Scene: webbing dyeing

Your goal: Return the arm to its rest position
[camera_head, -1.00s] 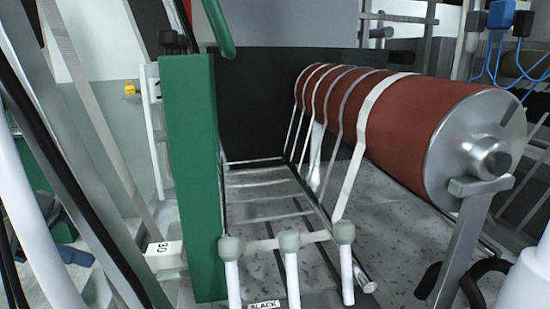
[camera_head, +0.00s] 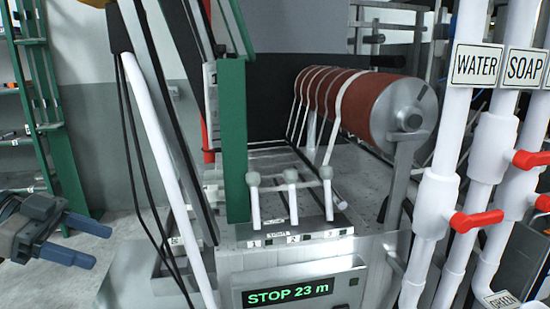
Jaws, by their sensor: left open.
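My left gripper (camera_head: 90,241) is at the left edge of the head view, with two blue fingers pointing right. The fingers are apart with nothing between them. It is over the grey floor, left of the machine and clear of it. My right gripper is not in view. The machine has a red-brown roller (camera_head: 362,106) with several pale webbing bands around it. A green post (camera_head: 233,140) stands in front, beside several white levers (camera_head: 292,203).
A display (camera_head: 290,294) reads "STOP 23 m". White pipes labelled WATER (camera_head: 478,66) and SOAP (camera_head: 525,68), with red valve handles (camera_head: 475,220), stand at the right. Black cables and a slanting white bar cross left of the machine. A green shelf rack (camera_head: 45,110) is at the far left.

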